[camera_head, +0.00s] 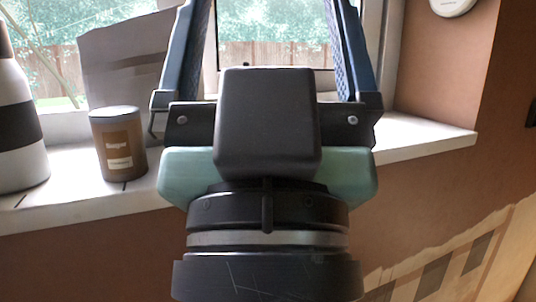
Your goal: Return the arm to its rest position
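My gripper (267,12) fills the middle of the view, seen from behind, with its wrist at the bottom. Its two blue-faced fingers stand wide apart and reach up past the top edge, so their tips may be cut off. Only the window shows between the fingers, and I see nothing held. The arm behind the wrist is out of view.
A white window sill (425,138) runs behind my gripper. On it at the left stand a brown labelled jar (118,145), a black-and-white banded vase (18,125) and a grey sheet-like object (125,65).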

